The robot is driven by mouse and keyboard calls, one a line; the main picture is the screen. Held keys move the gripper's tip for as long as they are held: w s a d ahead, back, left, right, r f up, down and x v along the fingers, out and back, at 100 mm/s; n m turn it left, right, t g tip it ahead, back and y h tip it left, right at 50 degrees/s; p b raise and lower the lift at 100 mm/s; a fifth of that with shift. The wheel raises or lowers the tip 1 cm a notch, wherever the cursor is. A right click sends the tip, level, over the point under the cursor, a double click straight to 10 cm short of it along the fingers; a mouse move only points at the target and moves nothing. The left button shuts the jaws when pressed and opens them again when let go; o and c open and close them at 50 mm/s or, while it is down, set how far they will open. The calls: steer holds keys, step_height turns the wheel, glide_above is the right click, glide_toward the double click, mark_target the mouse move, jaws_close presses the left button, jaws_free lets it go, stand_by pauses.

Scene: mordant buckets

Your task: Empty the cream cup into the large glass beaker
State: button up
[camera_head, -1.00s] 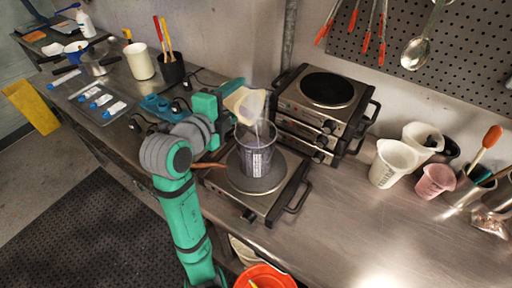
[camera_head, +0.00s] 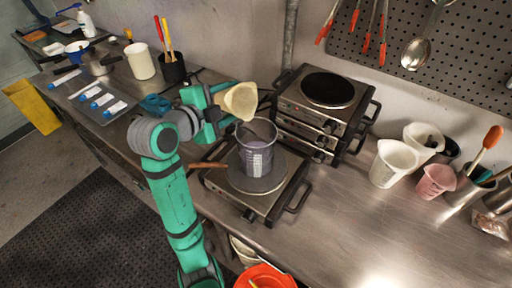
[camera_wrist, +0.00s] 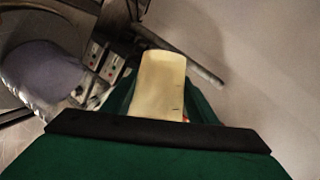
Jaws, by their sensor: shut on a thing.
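The cream cup (camera_head: 241,101) is held tilted in my gripper (camera_head: 222,103), up and to the left of the large glass beaker's mouth. No stream shows from it. In the wrist view the cup (camera_wrist: 162,82) shows between the green fingers; its inside is hidden. The large glass beaker (camera_head: 257,160) stands upright on the front hot plate (camera_head: 231,192), with greyish-purple contents and dark marks on its side. In the wrist view the beaker (camera_wrist: 45,75) is at the left, apart from the cup.
Stacked hot plates (camera_head: 318,100) stand close behind the beaker. A brown handle (camera_head: 208,165) sticks out left of it. White cups (camera_head: 393,164) and a pink cup (camera_head: 436,181) stand at the right. The counter front right (camera_head: 370,235) is clear.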

mark_target(223, 98)
steer(key=shift+r+n+g, duration=0.35)
steer(key=shift+n+g, duration=0.05)
steer(key=shift+n, duration=0.2)
steer(key=shift+f+n+g+h+b, duration=0.4)
steer(key=shift+f+n+g+b, duration=0.1)
steer(key=shift+f+n+b, duration=0.15)
steer(key=shift+w+r+n, duration=0.1)
steer(key=shift+r+n, duration=0.2)
steer(key=shift+n, duration=0.05)
steer(key=shift+w+a+f+n+g+b, duration=0.1)
steer(key=shift+a+f+n+g+b, duration=0.1)
steer(key=shift+n+g+b, duration=0.1)
steer(key=w+a+f+n+g+h+b, duration=0.2)
steer(key=w+f+n+h+b, duration=0.1)
steer(key=f, duration=0.4)
steer(key=shift+a+f+n+b, duration=0.2)
steer(key=shift+f+n+b, duration=0.05)
steer(key=shift+n+b, duration=0.55)
steer(key=shift+r, duration=3)
